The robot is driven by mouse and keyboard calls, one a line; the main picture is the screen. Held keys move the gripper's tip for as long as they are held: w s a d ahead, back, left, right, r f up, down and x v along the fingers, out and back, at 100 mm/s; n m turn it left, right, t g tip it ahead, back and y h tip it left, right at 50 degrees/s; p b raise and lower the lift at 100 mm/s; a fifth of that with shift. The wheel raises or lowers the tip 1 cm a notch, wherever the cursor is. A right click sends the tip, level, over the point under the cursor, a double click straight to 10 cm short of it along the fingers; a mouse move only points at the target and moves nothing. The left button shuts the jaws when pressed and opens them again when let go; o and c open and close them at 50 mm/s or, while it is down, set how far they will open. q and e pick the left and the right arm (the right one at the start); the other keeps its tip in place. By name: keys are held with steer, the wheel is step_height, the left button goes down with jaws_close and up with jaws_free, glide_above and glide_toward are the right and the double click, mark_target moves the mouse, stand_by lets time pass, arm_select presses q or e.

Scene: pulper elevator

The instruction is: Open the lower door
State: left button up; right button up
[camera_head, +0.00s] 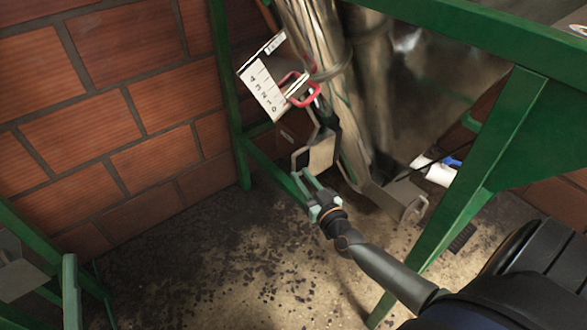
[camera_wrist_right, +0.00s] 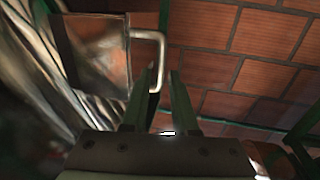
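The lower door appears to be the small metal flap (camera_head: 321,154) low on the shiny pipe. In the right wrist view a reflective metal panel (camera_wrist_right: 92,48) carries a pale bent bar handle (camera_wrist_right: 160,48). My right gripper (camera_head: 307,180) is just below the flap in the head view. Its fingers are apart in the wrist view (camera_wrist_right: 161,78), and the handle's lower end shows between or just beyond the fingertips. I cannot tell whether they touch it.
A numbered scale plate (camera_head: 263,88) and a red handle (camera_head: 297,88) are higher on the pipe (camera_head: 318,35). Green frame posts (camera_head: 475,170) stand at both sides. A brick wall (camera_head: 110,110) is behind. The dirty floor (camera_head: 220,270) is open at lower left.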

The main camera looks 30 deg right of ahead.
mark_target(294, 166)
arm_select(q)
steer(key=s+r+m+h+b, duration=0.1)
steer(key=s+r+m+h, duration=0.3)
steer(key=h, duration=0.1)
steer(key=shift+d+r, duration=0.35)
steer(key=shift+r, duration=0.05)
arm_select(e)
steer(key=shift+w+d, duration=0.15)
steer(key=shift+w, duration=1.15)
steer(key=shift+w+d, duration=0.15)
steer(key=shift+w, duration=1.15)
jaws_close()
